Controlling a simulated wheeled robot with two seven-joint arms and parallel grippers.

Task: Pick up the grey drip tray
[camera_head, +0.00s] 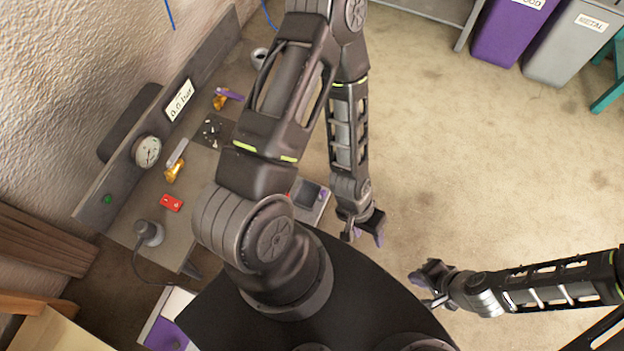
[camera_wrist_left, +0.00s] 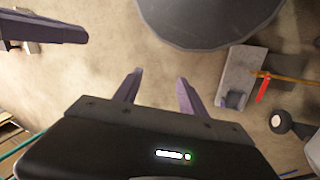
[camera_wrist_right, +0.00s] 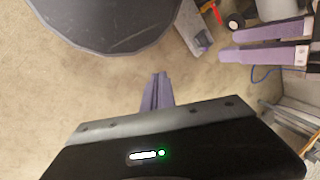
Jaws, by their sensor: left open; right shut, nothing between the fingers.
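A small dark grey square piece (camera_head: 308,194), perhaps the drip tray, lies on a pale surface beside my left forearm in the head view. Part of that surface is hidden by my arm. What seems to be the same piece shows small in the left wrist view (camera_wrist_left: 235,99); I cannot be sure that it is the tray. My left gripper (camera_head: 364,236) hangs over bare floor to its right, open and empty; its fingers (camera_wrist_left: 158,82) stand apart. My right gripper (camera_head: 424,290) is farther right over the floor, with its fingers (camera_wrist_right: 157,90) shut together, empty.
A grey bench (camera_head: 150,200) at left holds a gauge (camera_head: 147,151), brass valves, a red block (camera_head: 171,203) and a lamp (camera_head: 148,232). A purple bin (camera_head: 508,36) and a grey bin (camera_head: 567,52) stand at the back right. The middle floor is clear.

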